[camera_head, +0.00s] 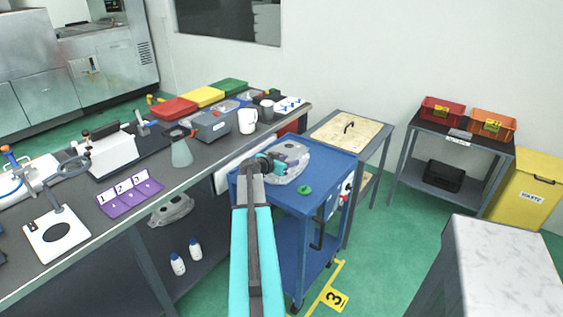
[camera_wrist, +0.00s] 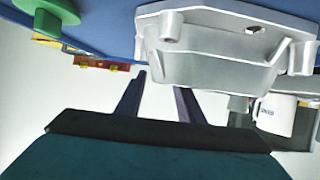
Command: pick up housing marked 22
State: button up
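A silver-grey cast housing (camera_head: 291,158) lies on the blue cart top (camera_head: 322,167). No number 22 is readable on it. In the wrist view the housing (camera_wrist: 225,50) fills the upper right, with its flange, bosses and ribs visible. My gripper (camera_head: 266,162) is at the left side of the housing in the head view, partly overlapping it. In the wrist view my gripper's fingers (camera_wrist: 161,80) stand apart with a clear gap and nothing between them. The right fingertip reaches the housing's edge in the picture; I cannot tell whether it touches.
A green round piece (camera_head: 305,190) lies on the cart near the housing. The long bench (camera_head: 120,222) on the left holds a white mug (camera_head: 247,121), a flask (camera_head: 181,152) and several trays. Another grey casting (camera_head: 171,209) lies on its lower shelf. A wooden-topped table (camera_head: 352,135) stands behind the cart.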

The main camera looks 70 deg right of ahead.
grip_shut()
jog(key=shift+w+r, duration=0.1)
jog(key=shift+r, duration=0.15)
jog(key=shift+r+b, duration=0.6)
jog(key=shift+r, duration=0.8)
jog(key=shift+s+a+r, duration=0.2)
jog(key=s+a+b, duration=0.5)
jog(key=s+a, duration=0.1)
jog(key=a, duration=0.4)
jog(key=shift+s+a+r, duration=0.4)
jog(key=shift+r, duration=0.05)
jog(key=b, duration=0.3)
jog(key=shift+s+a+r, duration=0.1)
jog(key=shift+s, duration=0.05)
